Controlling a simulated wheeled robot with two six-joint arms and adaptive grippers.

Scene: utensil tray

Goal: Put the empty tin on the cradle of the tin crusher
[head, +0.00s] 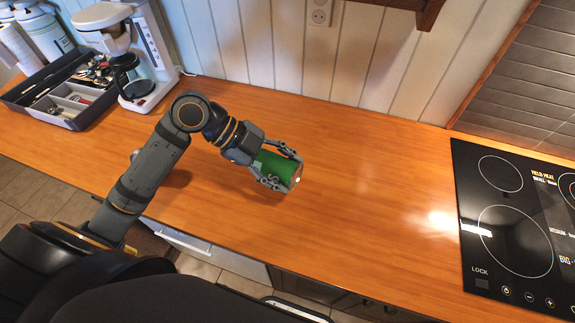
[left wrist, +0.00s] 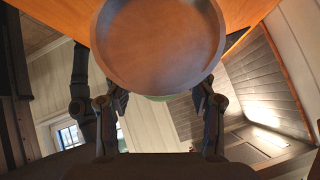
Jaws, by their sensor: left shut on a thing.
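A green tin (head: 275,168) lies on its side between the fingers of my left gripper (head: 287,172), over the middle of the wooden counter. The gripper is shut on it, one finger on each side. In the left wrist view the round end of the tin (left wrist: 160,45) fills the top middle, with the fingers of the left gripper (left wrist: 160,100) on either side. I cannot tell how high the tin is above the counter. No tin crusher or cradle shows in either view. My right gripper is not in view.
A black cooktop (head: 500,215) is set in the counter (head: 380,190) at the right. A white coffee machine (head: 150,95) and a dark utensil tray (head: 75,122) stand at the far left. The counter between gripper and cooktop is clear. A panelled wall (head: 290,50) stands behind.

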